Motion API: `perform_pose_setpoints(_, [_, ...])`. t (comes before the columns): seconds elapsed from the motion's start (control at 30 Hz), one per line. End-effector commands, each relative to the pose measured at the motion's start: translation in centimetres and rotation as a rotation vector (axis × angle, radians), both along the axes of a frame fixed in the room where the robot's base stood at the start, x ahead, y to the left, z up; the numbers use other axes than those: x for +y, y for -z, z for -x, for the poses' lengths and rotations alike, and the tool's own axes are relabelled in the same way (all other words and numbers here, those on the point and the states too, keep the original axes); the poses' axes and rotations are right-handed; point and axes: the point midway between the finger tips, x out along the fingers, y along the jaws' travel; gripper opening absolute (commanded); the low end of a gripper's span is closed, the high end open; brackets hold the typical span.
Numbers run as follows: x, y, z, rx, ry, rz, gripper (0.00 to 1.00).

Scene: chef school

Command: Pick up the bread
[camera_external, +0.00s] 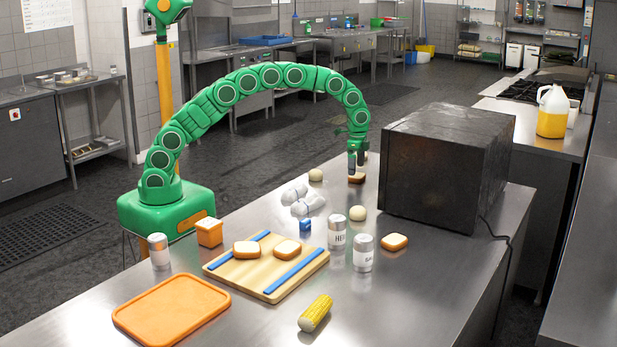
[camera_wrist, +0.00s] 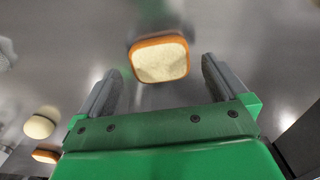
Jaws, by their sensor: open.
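A slice of bread with a brown crust (camera_external: 357,179) lies on the steel counter just below my gripper (camera_external: 356,164), beside the black box. In the wrist view, a bread slice (camera_wrist: 160,60) with a pale face and orange-brown crust lies ahead, between the lines of my two fingers; it appears to be the same slice. My gripper (camera_wrist: 160,80) is open and empty, its fingers spread wider than the slice. I cannot tell the exact height of the fingertips above the counter. Other bread slices lie on the wooden board (camera_external: 262,281) and on the counter (camera_external: 394,242).
The large black box (camera_external: 440,170) stands close to the right of my gripper. Pale round buns (camera_external: 358,213) (camera_external: 315,175), cans (camera_external: 337,232), a corn cob (camera_external: 315,313) and an orange board (camera_external: 172,308) are on the counter. A bun (camera_wrist: 40,125) shows at left in the wrist view.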

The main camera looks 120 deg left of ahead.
Motion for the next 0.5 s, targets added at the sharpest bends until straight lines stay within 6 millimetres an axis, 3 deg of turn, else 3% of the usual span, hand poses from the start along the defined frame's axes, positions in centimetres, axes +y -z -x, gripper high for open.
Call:
perform_pose_setpoints(0.23, [-0.2, 3.3, 0.1, 0.004, 0.001, 0.002, 1.00])
perform_pose_setpoints(0.5, [-0.1, 3.6, 0.0, 0.001, 0.001, 0.000, 1.00])
